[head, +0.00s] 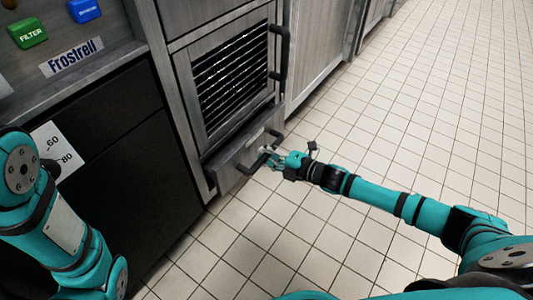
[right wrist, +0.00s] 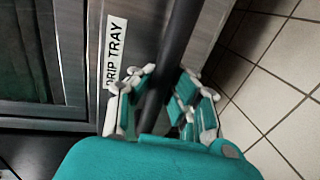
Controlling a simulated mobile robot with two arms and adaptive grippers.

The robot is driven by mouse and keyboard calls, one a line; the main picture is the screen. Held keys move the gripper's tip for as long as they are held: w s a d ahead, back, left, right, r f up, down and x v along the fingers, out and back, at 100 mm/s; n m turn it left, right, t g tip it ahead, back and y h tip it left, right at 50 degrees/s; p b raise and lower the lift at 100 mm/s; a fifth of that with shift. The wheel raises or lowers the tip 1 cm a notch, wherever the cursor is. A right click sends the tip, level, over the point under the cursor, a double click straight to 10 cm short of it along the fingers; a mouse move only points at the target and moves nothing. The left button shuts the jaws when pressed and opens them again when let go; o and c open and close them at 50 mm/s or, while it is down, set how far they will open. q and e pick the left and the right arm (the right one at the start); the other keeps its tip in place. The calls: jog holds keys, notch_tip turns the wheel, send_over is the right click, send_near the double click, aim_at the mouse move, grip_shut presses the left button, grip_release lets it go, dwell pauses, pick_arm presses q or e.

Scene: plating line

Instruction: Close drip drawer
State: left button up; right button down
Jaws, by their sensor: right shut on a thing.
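The drip drawer (head: 228,172) is a grey metal drawer low on the cabinet, under the slatted panel, and its front stands out from the cabinet face. It has a dark bar handle (head: 250,166). My right gripper (head: 268,156) is shut on the handle. In the right wrist view the fingers (right wrist: 164,100) are on either side of the dark handle bar (right wrist: 178,45), beside a white label reading DRIP TRAY (right wrist: 115,50). My left arm shows at the left of the head view, but its gripper is out of frame.
The slatted panel (head: 230,82) sits above the drawer, with a dark vertical handle (head: 281,55) at its right. A black cabinet front (head: 105,130) stands to the left, below green and blue buttons. The tiled floor (head: 430,110) to the right is clear.

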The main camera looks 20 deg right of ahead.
aim_at(255, 148)
dwell(0.4)
jog(key=w+a, duration=0.1)
jog(key=w, duration=0.1)
jog(key=w+a, duration=0.1)
jog(key=a, duration=0.1)
jog(key=shift+w+r, duration=0.1)
jog(key=shift+w, duration=0.25)
jog(key=c, duration=1.2)
grip_release()
jog(key=shift+d, duration=0.1)
jog(key=shift+s, duration=0.1)
